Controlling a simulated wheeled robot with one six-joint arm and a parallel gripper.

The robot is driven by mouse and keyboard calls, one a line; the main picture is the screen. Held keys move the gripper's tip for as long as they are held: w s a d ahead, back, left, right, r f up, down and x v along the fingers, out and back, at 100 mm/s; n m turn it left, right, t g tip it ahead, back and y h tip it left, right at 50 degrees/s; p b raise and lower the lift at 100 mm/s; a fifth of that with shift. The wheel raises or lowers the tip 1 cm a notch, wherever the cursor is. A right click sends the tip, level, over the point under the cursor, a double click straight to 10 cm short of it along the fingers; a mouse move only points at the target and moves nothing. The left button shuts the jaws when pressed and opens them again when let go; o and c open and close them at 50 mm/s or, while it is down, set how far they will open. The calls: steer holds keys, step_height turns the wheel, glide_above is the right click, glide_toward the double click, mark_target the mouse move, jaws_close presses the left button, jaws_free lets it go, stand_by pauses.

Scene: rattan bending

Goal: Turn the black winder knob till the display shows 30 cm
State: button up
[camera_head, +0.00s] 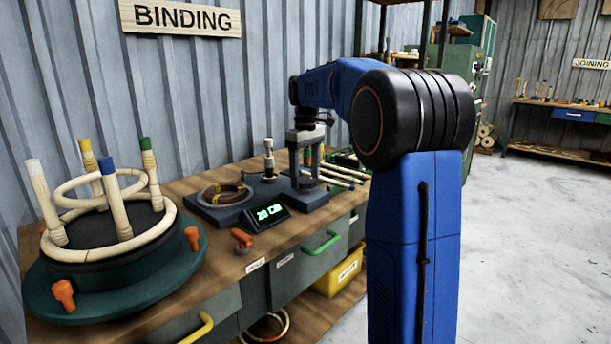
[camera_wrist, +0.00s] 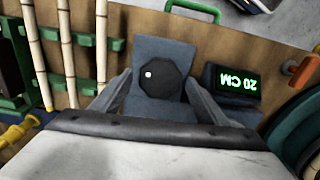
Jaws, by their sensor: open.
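The black winder knob (camera_wrist: 167,77) is round and faceted with a white dot, on a grey block of the winder (camera_head: 229,214). My gripper (camera_wrist: 160,84) is open over it in the wrist view, one finger on each side. A gap shows beside the knob on both sides; I cannot tell how far down the fingers reach. In the head view my gripper (camera_head: 305,165) points down over the right end of the winder and largely hides the knob. The display (camera_head: 267,213) reads 20 CM in green; it shows upside down in the wrist view (camera_wrist: 236,83).
A coil of rattan (camera_head: 224,194) lies on the winder's left part, with an upright post (camera_head: 269,158) behind. A green turntable (camera_head: 120,284) with a rattan stool frame stands at the left. Rattan poles (camera_wrist: 67,45) lie in a green rack beside the winder.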

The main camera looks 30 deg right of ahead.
steer(key=shift+f, duration=0.1)
steer(key=c, duration=1)
steer(key=shift+c, duration=0.2)
steer(key=shift+m, duration=0.3)
steer(key=m, duration=0.4)
steer(key=shift+m, duration=2.1)
steer(key=o, duration=1)
